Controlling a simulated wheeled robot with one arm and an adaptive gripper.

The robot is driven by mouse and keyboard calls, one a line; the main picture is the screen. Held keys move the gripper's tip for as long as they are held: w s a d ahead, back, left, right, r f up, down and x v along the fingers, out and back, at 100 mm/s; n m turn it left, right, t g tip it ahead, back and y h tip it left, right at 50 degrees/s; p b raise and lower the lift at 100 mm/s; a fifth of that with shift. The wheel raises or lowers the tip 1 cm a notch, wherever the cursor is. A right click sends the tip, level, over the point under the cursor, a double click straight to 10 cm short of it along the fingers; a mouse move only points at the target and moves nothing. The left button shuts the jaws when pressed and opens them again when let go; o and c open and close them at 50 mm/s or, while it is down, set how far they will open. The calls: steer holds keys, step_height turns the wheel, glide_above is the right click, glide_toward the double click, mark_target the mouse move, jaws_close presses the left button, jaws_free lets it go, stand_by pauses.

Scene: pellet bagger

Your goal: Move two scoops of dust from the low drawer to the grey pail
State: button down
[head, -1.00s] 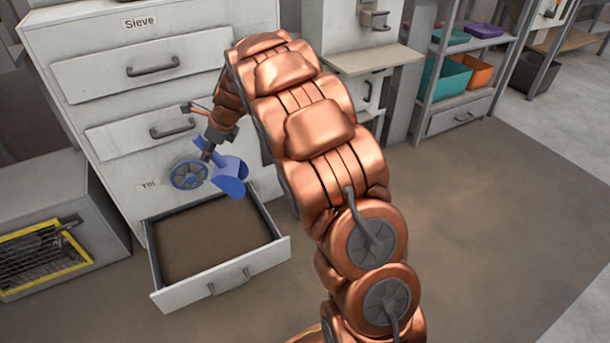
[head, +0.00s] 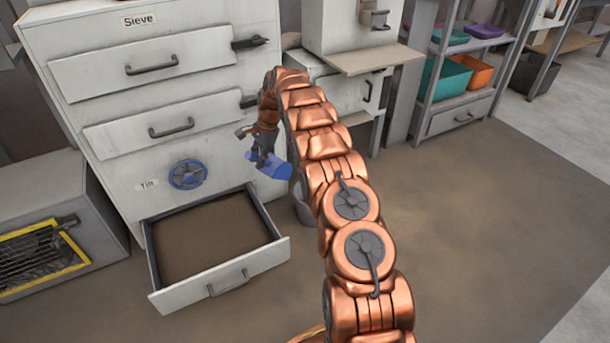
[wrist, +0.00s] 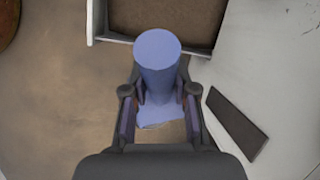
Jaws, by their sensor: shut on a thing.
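My gripper (head: 262,153) is shut on a blue scoop (head: 268,166) and holds it in the air, right of the low drawer. In the wrist view the fingers (wrist: 159,92) stand on either side of the scoop's blue round handle (wrist: 157,60). I cannot tell whether the scoop holds dust. The low drawer (head: 232,280) is pulled open, with a bed of brown dust (head: 212,235) inside. A grey pail (head: 303,210) appears to stand on the floor right of the drawer, mostly hidden behind my arm.
A white cabinet (head: 95,110) with a blue handwheel (head: 187,174) and shut drawers stands behind the low drawer. A cage with a yellow frame (head: 80,240) is at left. A shelf with coloured bins (head: 447,78) is at back right. Floor at right is clear.

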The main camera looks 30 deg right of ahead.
steer(key=s+d+f+n, duration=0.2)
steer(key=d+f, duration=0.3)
steer(key=d, duration=0.2)
steer(key=s+d+f+n+h+b, duration=0.1)
steer(key=s+d+f+n, duration=0.1)
steer(key=d+f, duration=0.3)
steer(key=s+d, duration=0.1)
steer(key=d, duration=0.2)
steer(key=shift+f+n, duration=0.3)
steer(key=shift+f, duration=0.1)
steer(key=h+b, duration=0.1)
steer(key=b, duration=0.1)
steer(key=s+a+f+t+h+b, duration=0.1)
steer(key=b, duration=0.1)
steer(key=s+a+t+h+b, duration=0.1)
steer(key=b, duration=0.2)
steer(key=shift+a+f+h, duration=0.25)
steer(key=shift+h, duration=0.05)
